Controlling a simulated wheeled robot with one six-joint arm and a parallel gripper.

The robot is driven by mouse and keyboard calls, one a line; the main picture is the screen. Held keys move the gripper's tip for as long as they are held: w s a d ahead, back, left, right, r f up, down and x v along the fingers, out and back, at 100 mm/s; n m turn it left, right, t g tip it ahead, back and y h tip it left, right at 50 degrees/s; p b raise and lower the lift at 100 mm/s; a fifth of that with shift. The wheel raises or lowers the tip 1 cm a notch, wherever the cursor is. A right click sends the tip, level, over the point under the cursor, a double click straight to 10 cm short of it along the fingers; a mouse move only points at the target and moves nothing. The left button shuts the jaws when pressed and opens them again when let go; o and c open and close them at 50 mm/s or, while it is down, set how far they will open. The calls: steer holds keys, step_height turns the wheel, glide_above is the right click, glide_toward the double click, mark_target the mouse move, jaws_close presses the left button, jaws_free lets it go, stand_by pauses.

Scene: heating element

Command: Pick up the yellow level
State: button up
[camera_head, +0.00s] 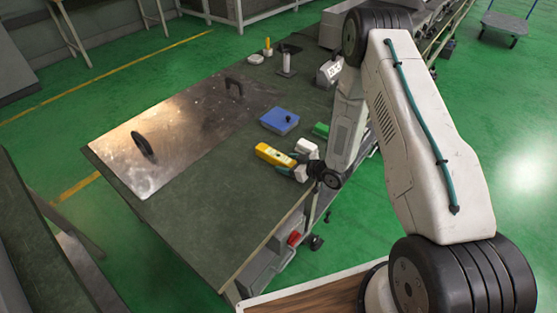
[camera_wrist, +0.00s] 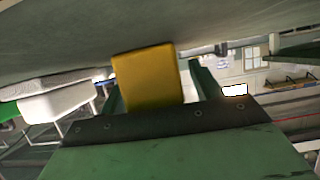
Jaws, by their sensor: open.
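The yellow level (camera_head: 274,155) lies on the dark green table near its right edge. My gripper (camera_head: 292,168) is open at the level's right end, low over the table. In the wrist view, the level's yellow end (camera_wrist: 147,78) stands between the two green fingers of my gripper (camera_wrist: 157,86). A gap shows between the level and the right finger; the left finger is partly hidden by the level. I cannot tell whether either finger touches it.
A white object (camera_head: 307,148) lies close beside my gripper. A green block (camera_head: 320,129) and a blue box (camera_head: 280,121) sit farther back. A metal plate with black handles (camera_head: 185,125) covers the table's left part. The front of the table (camera_head: 215,215) is clear.

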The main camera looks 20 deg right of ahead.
steer(key=c, duration=1.2)
